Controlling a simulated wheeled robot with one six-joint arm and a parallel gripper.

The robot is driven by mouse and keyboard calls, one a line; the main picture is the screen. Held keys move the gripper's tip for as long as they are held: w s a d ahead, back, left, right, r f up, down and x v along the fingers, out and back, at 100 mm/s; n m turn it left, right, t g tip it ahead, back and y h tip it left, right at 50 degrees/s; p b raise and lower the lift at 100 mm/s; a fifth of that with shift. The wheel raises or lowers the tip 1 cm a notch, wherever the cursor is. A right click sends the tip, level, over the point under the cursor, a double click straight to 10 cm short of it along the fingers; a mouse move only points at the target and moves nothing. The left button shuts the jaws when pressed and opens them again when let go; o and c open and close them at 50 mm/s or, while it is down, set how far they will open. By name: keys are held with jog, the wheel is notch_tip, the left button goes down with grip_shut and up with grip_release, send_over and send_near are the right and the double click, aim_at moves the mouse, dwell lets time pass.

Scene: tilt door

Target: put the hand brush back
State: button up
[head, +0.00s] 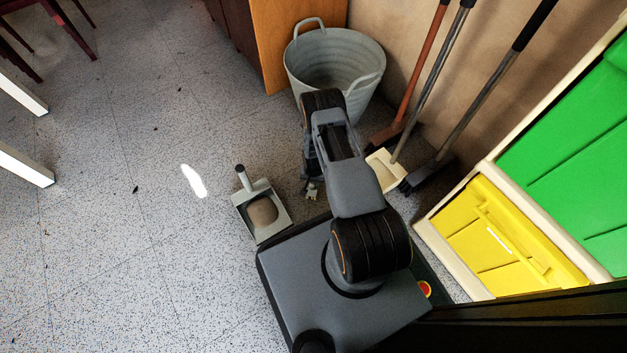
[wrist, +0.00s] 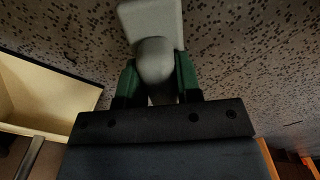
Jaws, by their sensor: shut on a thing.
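My gripper (wrist: 157,82) is shut on the grey, rounded handle of the hand brush (wrist: 154,58), between two green finger pads in the wrist view. A paler, wider part of the brush extends beyond the handle, above the speckled floor. Its bristles are hidden. In the head view my arm hides most of the gripper, and only a small pale bit shows below it. A grey dustpan (head: 273,227) with a dark-tipped handle lies on the floor left of my arm. A tan rounded patch shows in it; I cannot tell what it is.
A grey basket (head: 315,67) stands behind my arm. Several long-handled tools lean at the wall, with a cream long-handled pan (head: 387,169) beside them. A cream unit with a yellow door (head: 500,238) and a green door (head: 575,150) is at right. The left floor is mostly clear.

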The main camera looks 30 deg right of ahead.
jog(key=shift+f, duration=0.1)
jog(key=o, duration=1)
jog(key=shift+o, duration=0.6)
jog(key=shift+o, duration=1.2)
notch_tip(320, 180, up, 14)
jog(key=p, duration=0.6)
jog(key=shift+f, duration=0.15)
jog(key=shift+p, duration=0.3)
